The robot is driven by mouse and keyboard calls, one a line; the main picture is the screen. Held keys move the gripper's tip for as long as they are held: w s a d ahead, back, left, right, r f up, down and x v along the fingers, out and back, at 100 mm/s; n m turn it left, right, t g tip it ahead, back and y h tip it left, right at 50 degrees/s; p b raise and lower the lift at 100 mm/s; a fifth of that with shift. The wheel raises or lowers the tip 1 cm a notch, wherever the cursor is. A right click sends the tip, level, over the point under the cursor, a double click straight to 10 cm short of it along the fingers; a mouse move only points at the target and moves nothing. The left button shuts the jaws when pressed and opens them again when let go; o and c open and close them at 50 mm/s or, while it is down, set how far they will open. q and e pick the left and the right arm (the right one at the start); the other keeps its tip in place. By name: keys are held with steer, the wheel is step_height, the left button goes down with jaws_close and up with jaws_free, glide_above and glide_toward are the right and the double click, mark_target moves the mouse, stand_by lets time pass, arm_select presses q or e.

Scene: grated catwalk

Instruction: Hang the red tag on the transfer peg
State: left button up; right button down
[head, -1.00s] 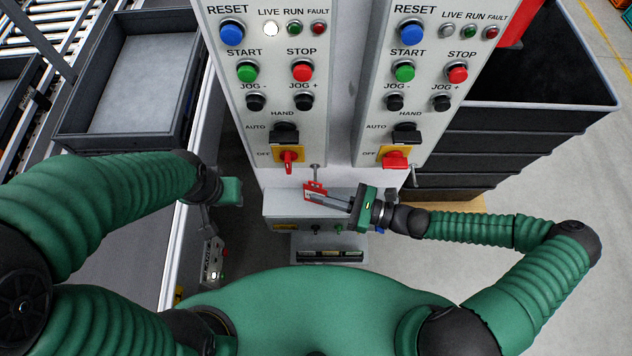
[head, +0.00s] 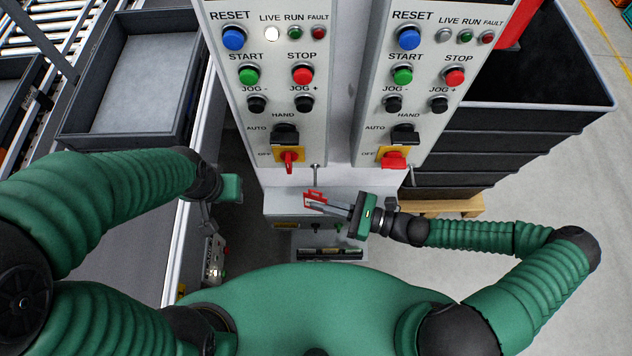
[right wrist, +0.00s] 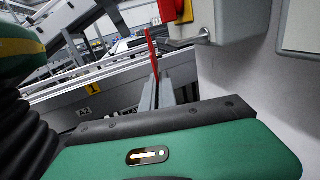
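The small red tag (head: 315,198) is at the fingertips of my right gripper (head: 324,207), in front of the lower edge of the left control panel. In the right wrist view the tag (right wrist: 152,62) stands upright, edge-on, between the grey fingers, which look shut on it. A metal peg (head: 315,176) sticks out below the left panel, just above the tag in the head view. In the wrist view a peg (right wrist: 186,41) lies right of the tag, with a small gap seen between them. My left gripper (head: 208,217) hangs at the left; its finger opening is unclear.
A second peg (head: 411,176) sits below the right panel (head: 428,75). Red and yellow rotary switches sit just above both pegs. A grey tray (head: 135,90) is at the left, and a black bin (head: 530,120) stands on a pallet at the right.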

arm_select(q)
steer(key=shift+r+p, duration=0.55)
steer(key=shift+r, duration=0.1)
arm_select(e)
steer(key=shift+s, duration=1.35)
